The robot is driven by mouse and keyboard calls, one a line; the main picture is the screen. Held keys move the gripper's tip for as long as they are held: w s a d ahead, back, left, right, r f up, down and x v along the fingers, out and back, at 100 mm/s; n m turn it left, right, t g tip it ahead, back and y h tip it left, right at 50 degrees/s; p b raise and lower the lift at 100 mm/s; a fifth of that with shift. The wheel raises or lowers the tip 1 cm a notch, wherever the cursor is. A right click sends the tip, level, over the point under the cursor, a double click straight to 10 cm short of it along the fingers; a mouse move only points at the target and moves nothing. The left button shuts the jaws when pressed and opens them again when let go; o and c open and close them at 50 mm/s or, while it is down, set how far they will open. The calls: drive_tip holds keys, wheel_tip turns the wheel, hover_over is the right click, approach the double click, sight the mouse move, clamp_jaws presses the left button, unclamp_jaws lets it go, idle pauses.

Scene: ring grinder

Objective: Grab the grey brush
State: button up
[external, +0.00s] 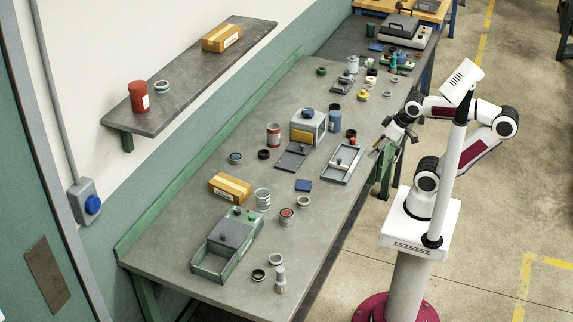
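An upright grey object with a narrow neck (280,280) stands near the front end of the bench; it may be the grey brush, but it is too small to be sure. My gripper (383,144) is over the right edge of the bench, beside the shallow grey tray (329,177) and far from that upright object. Its fingers are small and partly merge with the bench edge behind them, so I cannot tell whether they are open or shut, or whether they hold anything.
The grey bench (170,252) carries a green-grey machine (213,262), a yellow-grey box machine (303,128), a cardboard box (230,187) and several cans and rings. A wall shelf (185,87) hangs at the left.

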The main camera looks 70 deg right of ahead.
drive_tip(key=w+a+n+t+y, duration=0.2)
drive_tip(key=w+a+n+y, duration=0.1)
drive_tip(key=w+a, duration=0.95)
drive_tip(key=w+a+f+n+t+y, duration=0.1)
drive_tip(key=w+a, duration=0.3)
drive_tip(key=a, duration=0.3)
drive_tip(key=w+a+f+n+t+y, duration=0.1)
drive_tip(key=w+a+y, duration=0.1)
drive_tip(key=w+a, duration=0.45)
drive_tip(key=s+a+f+n+t+y, duration=0.1)
drive_tip(key=s+a+f+y, duration=0.15)
drive_tip(key=a, duration=0.85)
drive_tip(key=n+y, duration=0.4)
drive_tip(key=y, duration=0.1)
approach(281, 280)
wheel_tip(281, 280, up, 3)
drive_tip(key=w, duration=0.2)
drive_tip(key=shift+s+a+f+t, duration=0.15)
drive_tip(key=shift+a+t, duration=0.15)
drive_tip(key=shift+x, duration=1.3)
